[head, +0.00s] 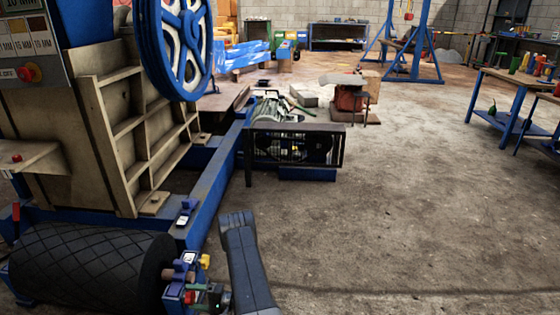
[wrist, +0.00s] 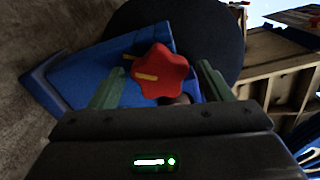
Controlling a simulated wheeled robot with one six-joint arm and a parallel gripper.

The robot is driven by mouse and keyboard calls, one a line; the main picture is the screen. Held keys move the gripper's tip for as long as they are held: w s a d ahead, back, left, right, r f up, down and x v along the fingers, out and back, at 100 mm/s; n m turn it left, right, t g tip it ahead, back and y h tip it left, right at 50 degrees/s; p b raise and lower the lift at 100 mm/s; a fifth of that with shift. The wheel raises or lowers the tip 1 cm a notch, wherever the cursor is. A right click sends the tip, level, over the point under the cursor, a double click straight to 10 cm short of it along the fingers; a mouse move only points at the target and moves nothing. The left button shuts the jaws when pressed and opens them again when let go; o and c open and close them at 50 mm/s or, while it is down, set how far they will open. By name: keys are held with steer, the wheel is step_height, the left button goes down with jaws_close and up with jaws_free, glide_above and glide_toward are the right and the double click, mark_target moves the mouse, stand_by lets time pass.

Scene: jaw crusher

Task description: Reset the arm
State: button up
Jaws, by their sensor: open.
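My gripper (wrist: 161,72) is open in the wrist view, its two greenish fingers standing either side of a red star-shaped knob (wrist: 160,72). I cannot tell whether either finger touches the knob. The knob has a yellow mark and sits in front of a blue bracket (wrist: 85,75) and a dark round drum end (wrist: 205,25). In the head view my gripper (head: 197,297) is low, at the right end of the black drum (head: 85,268), and my dark arm link rises beside it. The knob shows there as a small red patch (head: 190,297).
The beige crusher body (head: 125,120) with its blue flywheel (head: 186,45) and blue frame beam (head: 215,185) stands close on the left. A caged motor unit (head: 295,147) lies ahead. A blue workbench (head: 508,95) stands at right. The concrete floor at centre right is clear.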

stand_by(0.3)
steer(key=s+d+p, duration=0.1)
steer(key=d+p, duration=0.3)
steer(key=d, duration=1)
steer(key=a+b, duration=0.1)
steer(key=a, duration=0.3)
steer(key=a+b, duration=0.1)
steer(key=a, duration=0.4)
steer(key=w+a+b, duration=0.1)
steer(key=a+b, duration=0.1)
steer(key=a, duration=0.2)
steer(key=shift+a+f, duration=0.1)
steer(key=shift+a, duration=0.45)
steer(key=n, duration=1.2)
steer(key=shift+n, duration=2.2)
